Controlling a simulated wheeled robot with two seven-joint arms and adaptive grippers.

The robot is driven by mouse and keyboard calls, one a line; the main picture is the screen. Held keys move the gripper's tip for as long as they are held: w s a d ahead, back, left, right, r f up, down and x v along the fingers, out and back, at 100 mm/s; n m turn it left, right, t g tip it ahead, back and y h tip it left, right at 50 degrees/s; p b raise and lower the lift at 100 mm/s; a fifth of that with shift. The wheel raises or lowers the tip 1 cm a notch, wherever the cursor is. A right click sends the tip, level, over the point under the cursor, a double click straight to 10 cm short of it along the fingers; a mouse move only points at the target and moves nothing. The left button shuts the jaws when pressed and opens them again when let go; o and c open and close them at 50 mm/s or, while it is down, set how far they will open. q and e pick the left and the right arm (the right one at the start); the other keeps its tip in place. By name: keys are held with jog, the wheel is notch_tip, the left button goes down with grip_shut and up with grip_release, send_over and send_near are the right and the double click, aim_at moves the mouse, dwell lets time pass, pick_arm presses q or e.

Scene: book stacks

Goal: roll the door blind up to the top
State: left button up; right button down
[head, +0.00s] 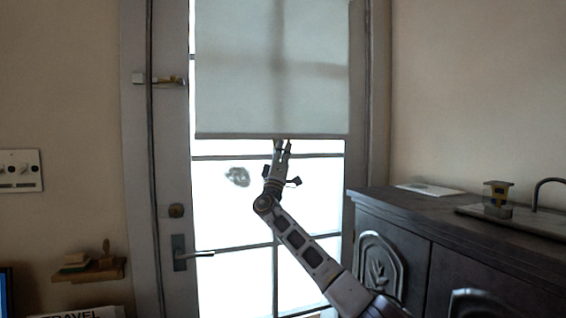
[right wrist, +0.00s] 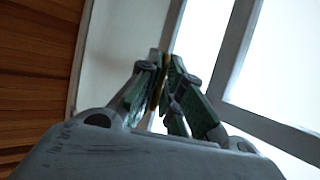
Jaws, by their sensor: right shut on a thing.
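The door blind (head: 272,70) is a pale grey sheet over the upper part of the glazed door (head: 240,188). Its straight bottom edge hangs level, a little above the door's middle, and bright glass shows below it. My right gripper (head: 282,143) reaches up to that bottom edge near its middle and is shut on it. In the right wrist view the fingers (right wrist: 162,72) are closed together at the blind's edge (right wrist: 118,60); the exact grip point is partly hidden by the fingers. My left gripper is in neither view.
A door handle (head: 190,257) and a latch (head: 160,80) are on the left side. A small wooden shelf (head: 90,272) is at lower left.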

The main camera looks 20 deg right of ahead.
jog(key=shift+r, duration=0.25)
jog(key=c, duration=1.6)
grip_release()
jog(key=v, duration=1.2)
